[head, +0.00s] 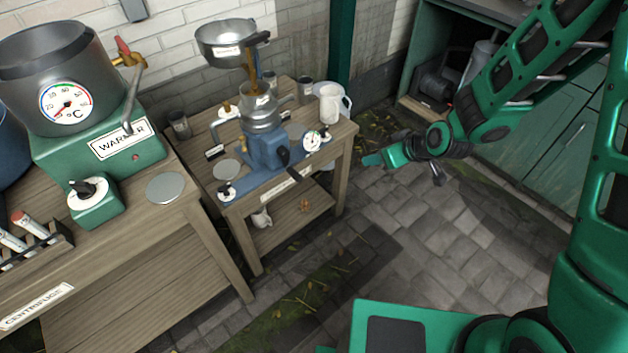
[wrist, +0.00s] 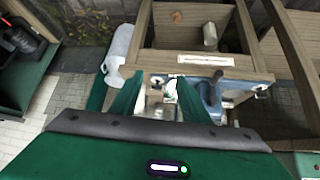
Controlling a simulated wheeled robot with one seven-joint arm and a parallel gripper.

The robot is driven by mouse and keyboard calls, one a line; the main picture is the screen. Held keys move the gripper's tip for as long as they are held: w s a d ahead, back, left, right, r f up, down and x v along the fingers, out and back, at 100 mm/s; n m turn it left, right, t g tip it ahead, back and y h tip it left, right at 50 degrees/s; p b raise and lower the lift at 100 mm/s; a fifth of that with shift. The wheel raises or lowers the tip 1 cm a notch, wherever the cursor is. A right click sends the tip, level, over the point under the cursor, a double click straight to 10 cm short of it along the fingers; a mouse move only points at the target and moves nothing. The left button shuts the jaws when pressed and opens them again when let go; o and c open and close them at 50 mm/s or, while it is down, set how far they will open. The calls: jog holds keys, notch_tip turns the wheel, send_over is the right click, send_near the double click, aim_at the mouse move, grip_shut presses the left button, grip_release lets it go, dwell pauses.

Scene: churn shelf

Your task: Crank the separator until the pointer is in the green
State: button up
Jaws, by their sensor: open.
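The separator (head: 266,150) has a blue body with metal bowls and spouts above it and stands on the small wooden table. Its dark crank handle (head: 284,157) sticks out at the front. A round white dial (head: 312,140) with some green on it sits at the right of its blue base; the pointer is too small to read. My gripper (head: 372,160) is open and empty in the air, right of the table and apart from the separator. In the wrist view its two green fingers (wrist: 150,85) stand apart, with part of the blue separator (wrist: 207,92) beyond them.
A white jug (head: 331,103) stands at the table's back right corner, near my gripper; it also shows in the wrist view (wrist: 120,48). The green warmer (head: 110,150) stands on a bench at left. The paved floor (head: 430,230) in front is clear.

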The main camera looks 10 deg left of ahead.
jog(key=s+a+f+n+y, duration=0.15)
jog(key=a+f, duration=0.25)
jog(key=a, duration=0.4)
jog(key=t+y, duration=0.1)
jog(key=y, duration=0.1)
send_near(299, 177)
jog(key=x, duration=0.3)
jog(key=shift+n, duration=0.25)
jog(key=shift+x, duration=4.2)
jog(key=shift+w+a+f, duration=0.15)
jog(key=shift+w, duration=0.1)
grip_shut()
